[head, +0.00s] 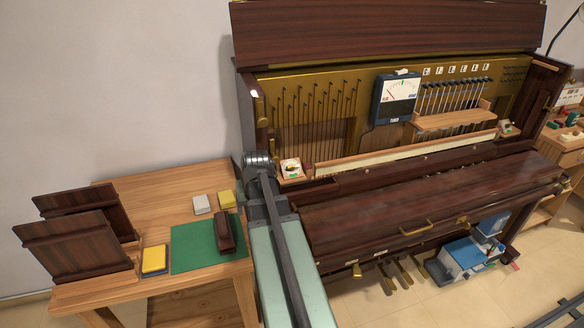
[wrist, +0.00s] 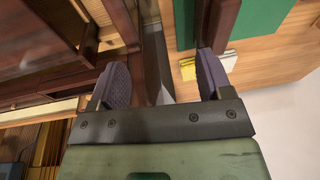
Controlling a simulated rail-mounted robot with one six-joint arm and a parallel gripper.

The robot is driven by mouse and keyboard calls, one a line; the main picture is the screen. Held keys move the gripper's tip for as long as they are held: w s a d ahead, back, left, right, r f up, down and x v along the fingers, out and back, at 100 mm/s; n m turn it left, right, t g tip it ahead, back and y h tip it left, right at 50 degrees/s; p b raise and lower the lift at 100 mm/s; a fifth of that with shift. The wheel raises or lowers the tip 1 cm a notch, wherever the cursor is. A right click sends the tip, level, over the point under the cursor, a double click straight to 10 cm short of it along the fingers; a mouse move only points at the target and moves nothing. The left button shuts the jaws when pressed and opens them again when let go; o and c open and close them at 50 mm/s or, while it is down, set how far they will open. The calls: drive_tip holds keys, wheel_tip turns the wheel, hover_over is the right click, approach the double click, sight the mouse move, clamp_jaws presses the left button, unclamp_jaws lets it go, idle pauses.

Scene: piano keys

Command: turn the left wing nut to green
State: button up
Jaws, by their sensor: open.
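The left wing nut (head: 291,170) sits on a small white plate on a wooden block at the left end of the open piano. A dark spot and a bit of yellow and green show on the plate, too small to read how the nut is turned. My gripper (wrist: 165,80) is open and empty in the wrist view, its two dark purple pads wide apart. In the head view my arm reaches up just left of the left wing nut, and the fingers cannot be made out. The wing nut is not recognisable in the wrist view.
A similar small plate (head: 506,127) sits at the piano's right end. A dark meter (head: 395,97) stands among the tuning pins. Left of my arm, a wooden table (head: 150,198) holds a green mat (head: 193,248), dark panels and blocks. The closed dark lid (head: 420,200) lies in front.

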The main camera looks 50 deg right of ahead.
drive_tip(key=s+d+r+m+t+h, duration=0.1)
drive_tip(key=d+t, duration=0.1)
drive_tip(key=d, duration=0.9)
drive_tip(key=s+d+r+m+t+h, duration=0.1)
drive_tip(key=d+r+h, duration=0.1)
drive_tip(key=d, duration=0.9)
drive_tip(key=n+t+h+b, duration=0.1)
drive_tip(key=b, duration=0.3)
approach(294, 166)
wheel_tip(294, 166, down, 2)
drive_tip(key=w, duration=0.1)
drive_tip(key=shift+w+d+f, duration=0.35)
drive_tip(key=shift+d+f, duration=0.15)
drive_tip(key=shift+d, duration=0.05)
drive_tip(key=shift+f+b, duration=0.1)
drive_tip(key=shift+b, duration=0.2)
drive_tip(key=shift+b+x, duration=2.9)
drive_tip(key=shift+x, duration=0.9)
drive_tip(key=shift+w+r, duration=0.15)
drive_tip(key=shift+r, duration=0.05)
drive_tip(key=shift+r, duration=0.15)
